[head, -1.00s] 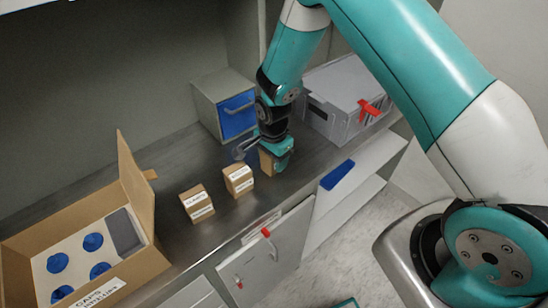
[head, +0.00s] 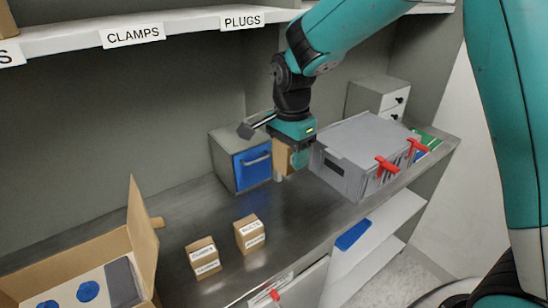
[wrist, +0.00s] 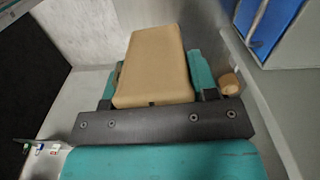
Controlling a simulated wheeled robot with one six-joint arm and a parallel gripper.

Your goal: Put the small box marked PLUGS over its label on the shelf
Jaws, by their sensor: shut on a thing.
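My gripper (head: 298,156) is shut on a small brown cardboard box (head: 281,158), held above the bench near the blue-fronted cabinet. In the wrist view the held box (wrist: 153,65) shows a plain face between the jaws; no marking on it can be read. The PLUGS label (head: 243,21) is on the front edge of the upper shelf (head: 190,24), above and to the left of my gripper. The shelf top above that label shows no box in the visible part.
Two small labelled boxes, a left one (head: 203,258) and a right one (head: 250,233), stand on the bench (head: 185,213). A blue-fronted cabinet (head: 240,160) and a grey case (head: 360,155) flank the held box. A CLAMPS label (head: 133,34) is left of PLUGS. An open carton (head: 143,240) stands at left.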

